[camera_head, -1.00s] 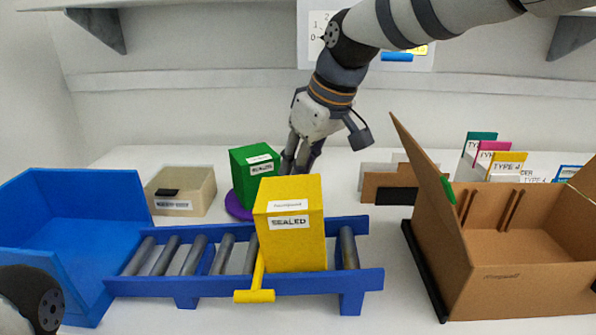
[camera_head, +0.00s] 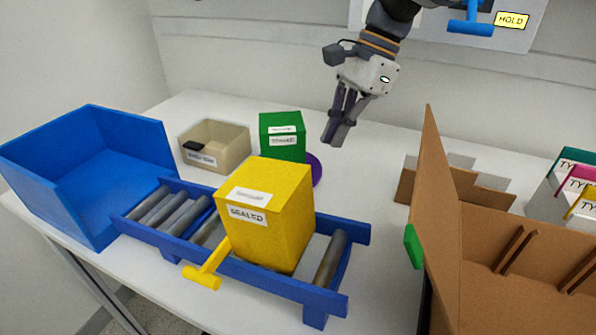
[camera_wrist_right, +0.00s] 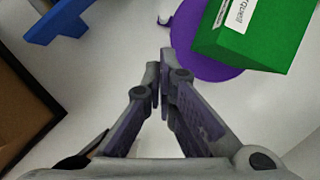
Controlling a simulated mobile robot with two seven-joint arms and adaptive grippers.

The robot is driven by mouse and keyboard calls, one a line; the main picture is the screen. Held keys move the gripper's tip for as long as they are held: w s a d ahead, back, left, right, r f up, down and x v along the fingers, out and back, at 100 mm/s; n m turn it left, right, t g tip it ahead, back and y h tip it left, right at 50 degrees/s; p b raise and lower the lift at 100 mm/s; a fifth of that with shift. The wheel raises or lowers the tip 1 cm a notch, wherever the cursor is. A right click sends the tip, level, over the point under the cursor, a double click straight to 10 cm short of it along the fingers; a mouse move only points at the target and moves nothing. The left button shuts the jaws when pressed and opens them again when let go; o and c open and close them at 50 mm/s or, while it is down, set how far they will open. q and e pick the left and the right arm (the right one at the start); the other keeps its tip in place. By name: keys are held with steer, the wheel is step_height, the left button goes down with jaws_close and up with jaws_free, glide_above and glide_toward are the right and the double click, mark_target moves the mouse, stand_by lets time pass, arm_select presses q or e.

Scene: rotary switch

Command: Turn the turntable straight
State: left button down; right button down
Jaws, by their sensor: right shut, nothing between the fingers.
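The purple turntable (camera_head: 316,168) lies flat on the table behind the yellow box, partly hidden by the green box (camera_head: 282,136) on it. In the right wrist view the turntable (camera_wrist_right: 215,68) is a purple disc with a small tab at its edge, and the green box (camera_wrist_right: 255,35) covers its upper right. My right gripper (camera_head: 337,136) is shut and empty, to the right of the green box and apart from it. In the right wrist view its fingertips (camera_wrist_right: 160,68) are close together just left of the disc. My left gripper is not in view.
A yellow sealed box (camera_head: 290,215) stands on a blue roller conveyor (camera_head: 335,305) with a yellow T-handle (camera_head: 203,277). A blue bin (camera_head: 140,160) and a beige tray (camera_head: 235,150) stand left. An open cardboard box (camera_head: 450,250) is at the right. A HOLD switch panel hangs behind.

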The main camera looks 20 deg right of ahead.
mark_target(316, 180)
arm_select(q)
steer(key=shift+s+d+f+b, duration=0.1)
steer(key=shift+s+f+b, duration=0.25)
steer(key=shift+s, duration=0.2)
arm_select(e)
steer(key=shift+m, duration=0.3)
steer(key=x, duration=1)
steer(key=shift+a, duration=0.15)
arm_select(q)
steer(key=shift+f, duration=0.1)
